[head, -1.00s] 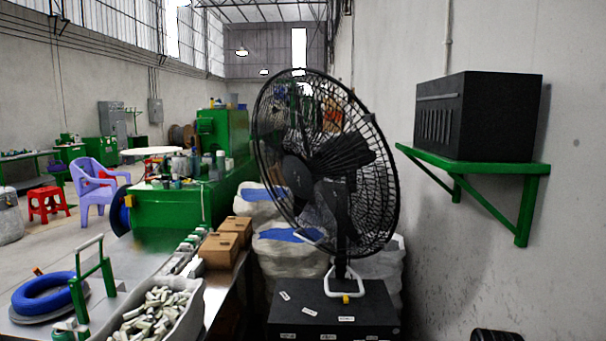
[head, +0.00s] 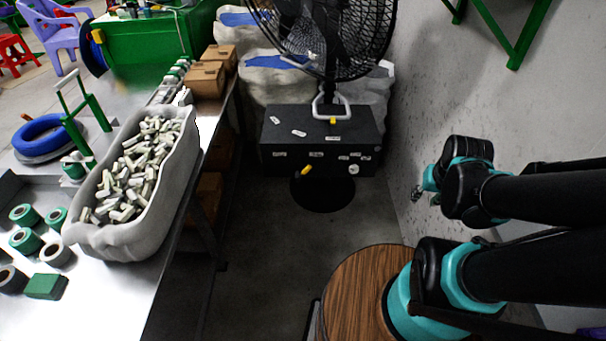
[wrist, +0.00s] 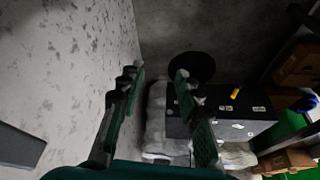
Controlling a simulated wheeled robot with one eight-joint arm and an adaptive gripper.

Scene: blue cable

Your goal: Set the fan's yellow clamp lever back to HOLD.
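The black fan (head: 325,38) stands on a black box (head: 350,125) by a white bracket (head: 345,109). A small yellow lever (head: 306,169) sticks out of the box's front face, tilted, between white labels too small to read. It also shows in the wrist view (wrist: 235,93). A second yellow piece (head: 333,121) sits at the bracket's foot. I cannot tell which is the clamp lever. My gripper (head: 425,192) is right of the box, near the wall and apart from both yellow pieces. In the wrist view its green-padded fingers (wrist: 157,80) are spread and empty.
A metal table with a grey bin (head: 90,235) of pale pieces and several tape rolls (head: 24,240) is at the left. The wall (head: 410,100) is close at the right. Floor (head: 270,235) before the box is clear. White sacks (head: 262,62) stand behind.

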